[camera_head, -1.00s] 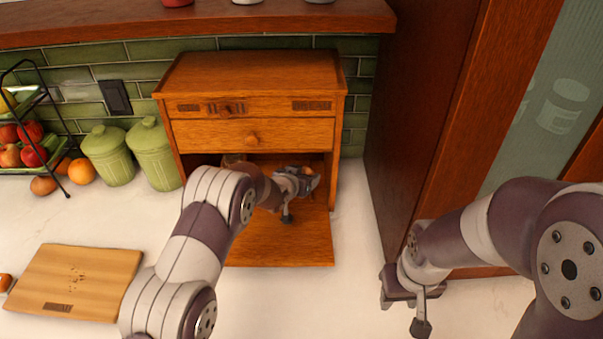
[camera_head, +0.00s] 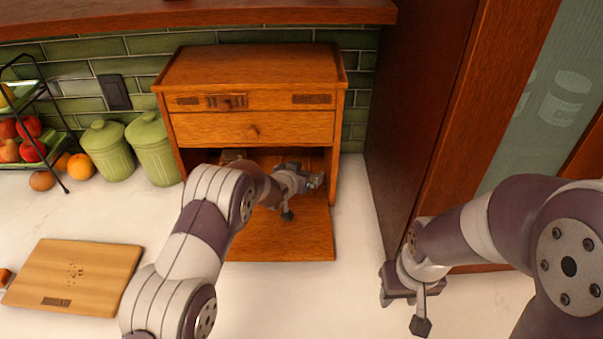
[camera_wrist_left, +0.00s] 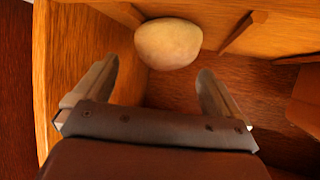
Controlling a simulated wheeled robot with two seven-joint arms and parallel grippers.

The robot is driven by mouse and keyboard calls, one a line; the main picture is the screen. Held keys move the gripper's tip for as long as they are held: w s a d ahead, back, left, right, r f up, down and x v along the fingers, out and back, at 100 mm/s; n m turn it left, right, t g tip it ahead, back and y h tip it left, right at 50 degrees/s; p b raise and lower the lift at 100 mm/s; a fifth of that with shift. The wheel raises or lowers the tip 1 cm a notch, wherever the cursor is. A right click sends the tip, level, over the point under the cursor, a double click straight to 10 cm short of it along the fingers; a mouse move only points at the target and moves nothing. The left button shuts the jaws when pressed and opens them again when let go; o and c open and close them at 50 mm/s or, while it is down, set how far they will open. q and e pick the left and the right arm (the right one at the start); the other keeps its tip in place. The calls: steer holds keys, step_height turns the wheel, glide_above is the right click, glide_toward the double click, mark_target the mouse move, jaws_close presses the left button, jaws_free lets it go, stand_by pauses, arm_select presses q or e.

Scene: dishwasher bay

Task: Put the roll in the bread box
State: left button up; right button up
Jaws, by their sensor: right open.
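The wooden bread box (camera_head: 252,75) stands against the tiled wall, with its lower front open and its door panel (camera_head: 295,240) lying flat in front. My left arm reaches into this opening. My left gripper (camera_head: 316,180) is inside, near the right side wall. The left wrist view shows its two fingers (camera_wrist_left: 156,70) spread apart with nothing between them. The pale round roll (camera_wrist_left: 168,43) lies just beyond the fingertips, close to wooden walls, inside the box. In the head view the roll is hidden. My right gripper (camera_head: 400,292) is open and empty at the right, over the counter.
A cutting board (camera_head: 75,278) lies at the front left, with a small orange-brown thing (camera_head: 4,277) at its left. Two green canisters (camera_head: 152,150) and a fruit rack (camera_head: 40,145) stand left of the box. A tall dark cabinet (camera_head: 420,110) rises at the right.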

arm_select(q)
steer(key=shift+s+f, duration=0.35)
steer(key=shift+f, duration=0.4)
steer(key=shift+r+p, duration=0.4)
steer(key=shift+p, duration=0.2)
steer(key=shift+a+r, duration=0.1)
steer(key=shift+r, duration=0.05)
steer(key=b+v, duration=0.2)
steer(key=v, duration=0.9)
steer(key=shift+a+r, duration=0.15)
steer(key=shift+r, duration=0.45)
